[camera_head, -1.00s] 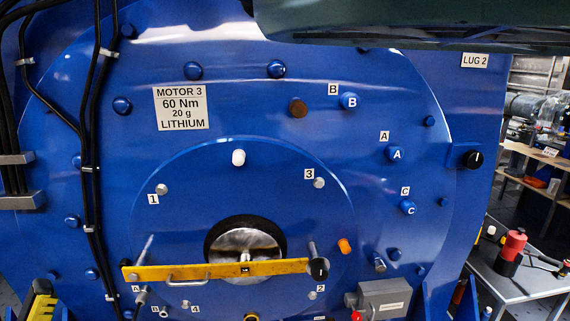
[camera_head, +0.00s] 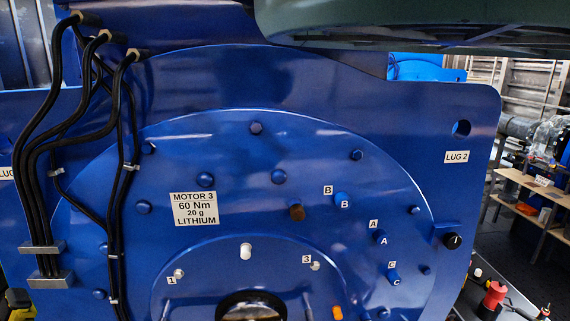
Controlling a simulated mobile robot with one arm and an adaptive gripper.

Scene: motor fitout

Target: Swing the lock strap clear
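The yellow lock strap is out of view, below the bottom edge of the frame. The blue motor end face (camera_head: 110,200) fills most of the view. The top of the dark round shaft opening (camera_head: 250,300) shows at the bottom edge. Parts of two rods show on either side of it, a thin one at the left (camera_head: 167,306) and another at the right (camera_head: 307,306). A white plug (camera_head: 246,251) sits above the opening, and an orange knob (camera_head: 337,312) is low at the right. My gripper is not in view.
Black cables (camera_head: 40,150) run down the left side through grey clamps (camera_head: 48,280). A black knob (camera_head: 452,241) sticks out at the right edge of the motor. A red canister (camera_head: 493,296) stands on a table at the lower right, with a wooden shelf (camera_head: 535,185) behind.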

